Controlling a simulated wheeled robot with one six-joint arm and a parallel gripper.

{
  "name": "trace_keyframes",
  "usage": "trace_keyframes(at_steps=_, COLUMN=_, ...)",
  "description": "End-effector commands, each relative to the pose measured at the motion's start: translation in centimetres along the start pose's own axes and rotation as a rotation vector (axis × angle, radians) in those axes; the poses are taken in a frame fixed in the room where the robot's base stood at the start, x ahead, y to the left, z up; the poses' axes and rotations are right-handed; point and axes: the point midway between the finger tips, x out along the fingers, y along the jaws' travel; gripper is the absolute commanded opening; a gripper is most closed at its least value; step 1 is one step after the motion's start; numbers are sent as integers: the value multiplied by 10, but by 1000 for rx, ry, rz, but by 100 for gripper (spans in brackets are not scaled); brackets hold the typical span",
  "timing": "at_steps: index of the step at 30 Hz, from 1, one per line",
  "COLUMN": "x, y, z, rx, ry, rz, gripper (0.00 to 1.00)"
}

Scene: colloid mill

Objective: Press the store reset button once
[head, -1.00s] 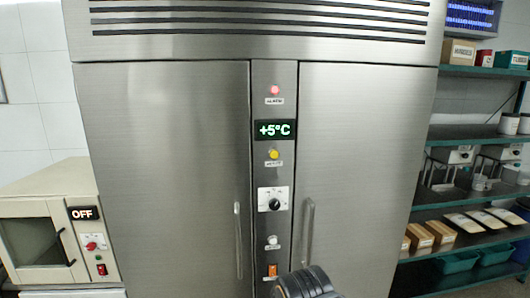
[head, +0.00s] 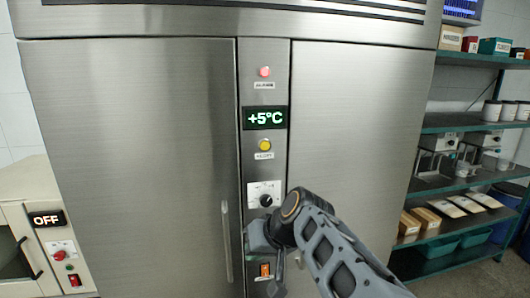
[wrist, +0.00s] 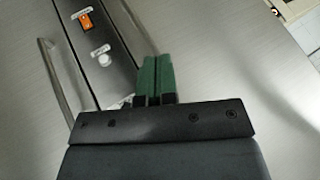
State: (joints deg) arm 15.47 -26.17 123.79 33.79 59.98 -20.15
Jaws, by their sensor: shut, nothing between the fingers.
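A steel cabinet's centre panel (head: 251,88) carries a red round lamp or button (head: 264,72), a yellow round button (head: 264,145), a black knob (head: 266,200) and an orange rocker switch (head: 265,270). Their small labels are too blurred to read, so I cannot tell which is the store reset. A white round button (wrist: 104,59) shows in the wrist view near the orange switch; my arm hides it in the head view. My gripper (wrist: 158,60) is shut and empty, its green fingers beside the panel, apart from the white button in the picture.
Vertical door handles (head: 227,240) flank the panel, one partly behind my arm. A cream oven (head: 35,215) with an OFF display stands at left. Shelves (head: 470,122) with boxes and jars stand at right. The cabinet doors are otherwise bare.

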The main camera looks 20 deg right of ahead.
Motion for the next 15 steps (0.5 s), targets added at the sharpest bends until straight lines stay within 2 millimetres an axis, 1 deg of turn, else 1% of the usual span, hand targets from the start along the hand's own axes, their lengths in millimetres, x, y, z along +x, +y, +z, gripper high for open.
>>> trace_keyframes(at_steps=1, x=-4, y=4, z=-24, rx=25, ry=57, rz=-68, gripper=0)
trace_keyframes(at_steps=3, x=-20, y=5, z=-58, rx=33, ry=148, rz=-170, gripper=0)
trace_keyframes(at_steps=6, x=-45, y=9, z=-100, rx=18, ry=282, rz=-285, gripper=0)
trace_keyframes(at_steps=9, x=-69, y=15, z=-130, rx=-8, ry=401, rz=-364, gripper=0)
trace_keyframes(at_steps=10, x=-75, y=17, z=-137, rx=-17, ry=431, rz=-382, gripper=0)
trace_keyframes(at_steps=12, x=-88, y=20, z=-150, rx=-35, ry=493, rz=-414, gripper=0)
trace_keyframes(at_steps=15, x=-102, y=24, z=-162, rx=-56, ry=554, rz=-444, gripper=0)
